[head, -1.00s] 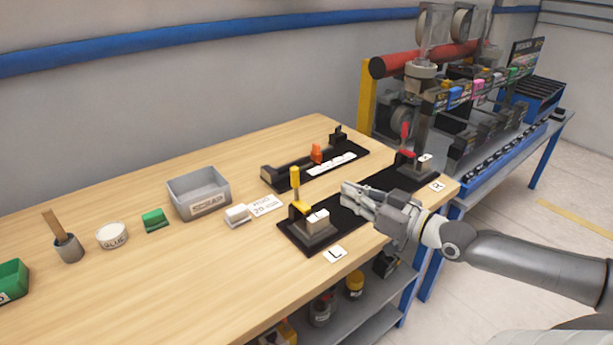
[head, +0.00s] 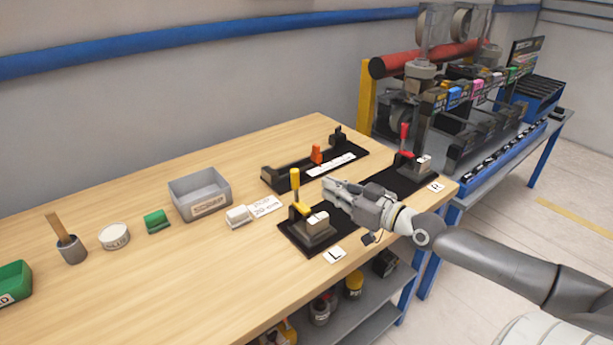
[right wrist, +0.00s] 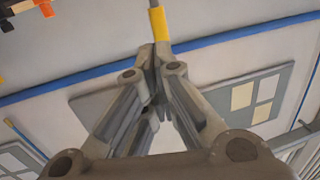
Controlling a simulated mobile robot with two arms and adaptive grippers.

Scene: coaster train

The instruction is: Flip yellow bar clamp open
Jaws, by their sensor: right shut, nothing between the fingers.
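The yellow bar clamp (head: 295,184) stands on the black fixture plate (head: 289,240) near the label L, its yellow handle upright. My right gripper (head: 327,187) is shut and empty, just right of the yellow handle, with a small gap seen in the head view. In the right wrist view the yellow handle (right wrist: 159,23) shows straight beyond the closed fingertips (right wrist: 155,62); whether they touch it I cannot tell. My left gripper is in neither view.
A red-handled clamp (head: 404,140) stands at the plate's R end. A grey bin (head: 199,194), white block (head: 237,215) and green block (head: 156,221) sit to the left.

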